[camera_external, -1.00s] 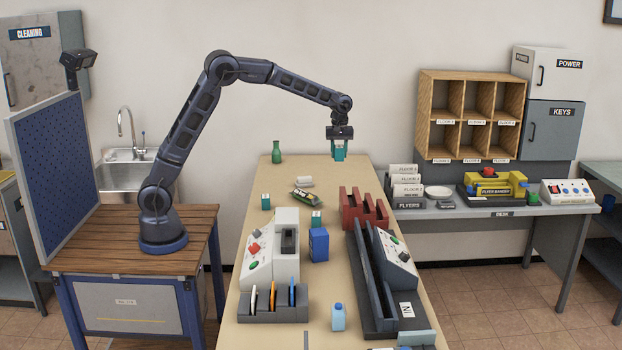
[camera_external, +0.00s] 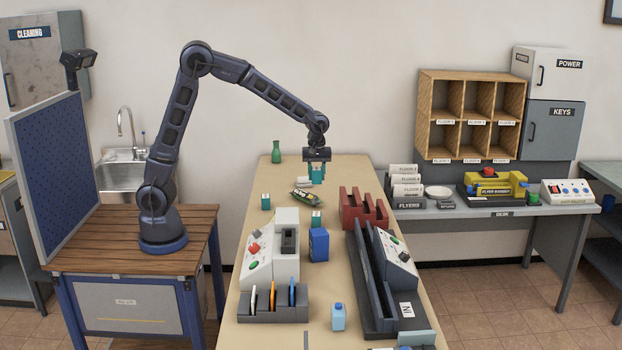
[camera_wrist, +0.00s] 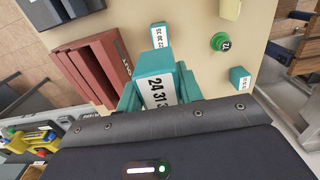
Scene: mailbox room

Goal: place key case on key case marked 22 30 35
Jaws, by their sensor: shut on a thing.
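My gripper (camera_external: 317,178) is shut on a teal key case (camera_wrist: 154,66) and holds it above the far part of the table. The held case's white label reads 24 31 and a partly hidden third number. A second teal key case (camera_wrist: 160,35) lies beyond it in the wrist view; its small upside-down label seems to read 22 30 35. It appears to be the case near the blue box in the external view (camera_external: 316,217). A third teal case (camera_wrist: 240,78) is to the right, and at the left of the table in the external view (camera_external: 266,202); its label is too small to read.
A red rack (camera_external: 363,207) stands right of the cases, a blue box (camera_external: 319,245) and white control unit (camera_external: 262,258) nearer. A green bottle (camera_external: 276,152) stands at the back.

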